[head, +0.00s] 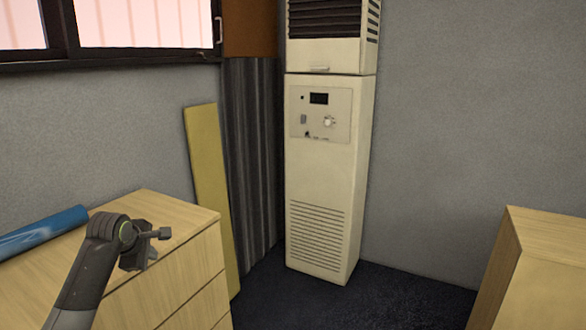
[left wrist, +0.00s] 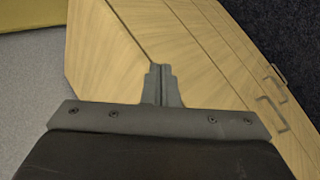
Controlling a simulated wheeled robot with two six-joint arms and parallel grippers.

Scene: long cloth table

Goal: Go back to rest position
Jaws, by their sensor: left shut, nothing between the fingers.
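My left gripper (head: 162,233) is at the lower left of the head view, in front of and over the light wooden drawer cabinet (head: 150,205). Its fingers are together with nothing between them. In the left wrist view the closed fingers (left wrist: 161,72) show against the cabinet's wooden top and drawer fronts (left wrist: 215,45). My right gripper is not in either view.
A blue roll (head: 45,230) lies on the cabinet. A yellow board (head: 209,190) leans on the wall beside it. A tall cream air conditioner (head: 325,150) stands in the corner. Another wooden cabinet (head: 545,260) is at the right. Dark carpet (head: 400,300) between is clear.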

